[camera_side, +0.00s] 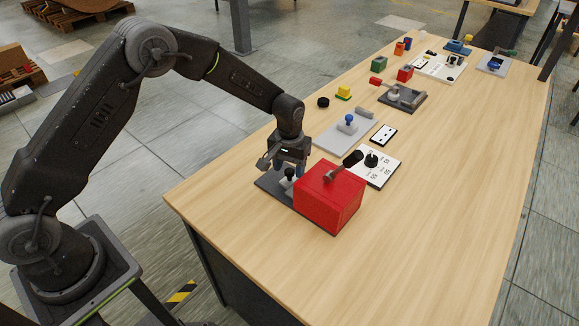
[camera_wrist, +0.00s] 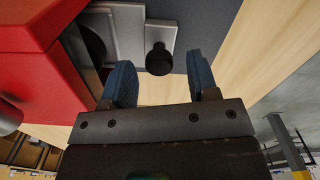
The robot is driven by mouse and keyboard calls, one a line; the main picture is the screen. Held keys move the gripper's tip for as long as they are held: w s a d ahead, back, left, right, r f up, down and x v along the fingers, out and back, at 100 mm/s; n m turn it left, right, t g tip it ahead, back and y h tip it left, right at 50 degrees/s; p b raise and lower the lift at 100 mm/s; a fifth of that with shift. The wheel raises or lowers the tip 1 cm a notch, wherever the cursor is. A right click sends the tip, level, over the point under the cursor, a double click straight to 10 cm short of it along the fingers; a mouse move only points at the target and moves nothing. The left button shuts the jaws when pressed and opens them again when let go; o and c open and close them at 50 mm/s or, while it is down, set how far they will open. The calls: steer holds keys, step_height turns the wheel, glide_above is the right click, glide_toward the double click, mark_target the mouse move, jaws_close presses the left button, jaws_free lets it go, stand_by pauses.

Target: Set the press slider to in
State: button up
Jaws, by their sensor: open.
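The press is a red box (camera_side: 331,203) with a black-ended lever on top, standing on a dark base plate near the table's near edge. It fills the left of the wrist view (camera_wrist: 30,55). The slider, a light grey plate with a black knob (camera_wrist: 158,60), sits on the dark base beside the box's opening. The knob also shows in the side view (camera_side: 290,173), partly hidden by my gripper. My gripper (camera_side: 283,168) is open above the slider. In the wrist view its blue fingertips (camera_wrist: 162,80) are either side of the knob; I cannot tell whether they touch it.
A white dial panel (camera_side: 385,174) lies right behind the press. A grey plate with a blue knob (camera_side: 348,122) and a small black-and-white switch panel (camera_side: 384,135) lie farther back. Several other fixtures and blocks stand beyond. The table's right front is clear.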

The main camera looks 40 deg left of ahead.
step_height(320, 180, up, 13)
steer(key=shift+r, duration=0.2)
stand_by(0.3)
steer(key=shift+a, duration=0.15)
steer(key=shift+c, duration=0.7)
steer(key=w+a+f+n+h, duration=0.1)
steer(key=a+n, duration=0.2)
steer(key=w+a+f+n+h, duration=0.1)
steer(key=a+n, duration=0.2)
steer(key=n, duration=0.1)
steer(key=w+a+f+n+g+h, duration=0.1)
steer(key=a+n+h, duration=0.1)
steer(key=a+n, duration=0.2)
steer(key=shift+f, duration=0.35)
steer(key=c, duration=0.8)
steer(key=shift+a+f+n, duration=0.15)
steer(key=shift+f+n, duration=0.05)
steer(key=shift+n, duration=0.3)
jaws_close()
steer(key=x, duration=1)
steer(key=shift+s+d, duration=0.1)
steer(key=shift+d, duration=0.15)
steer(key=shift+s+d+r, duration=0.1)
steer(key=shift+s+d, duration=0.05)
steer(key=shift+d, duration=0.4)
steer(key=shift+s+d+r, duration=0.1)
steer(key=shift+d, duration=0.5)
steer(key=shift+s+d, duration=0.15)
steer(key=shift+d, duration=0.45)
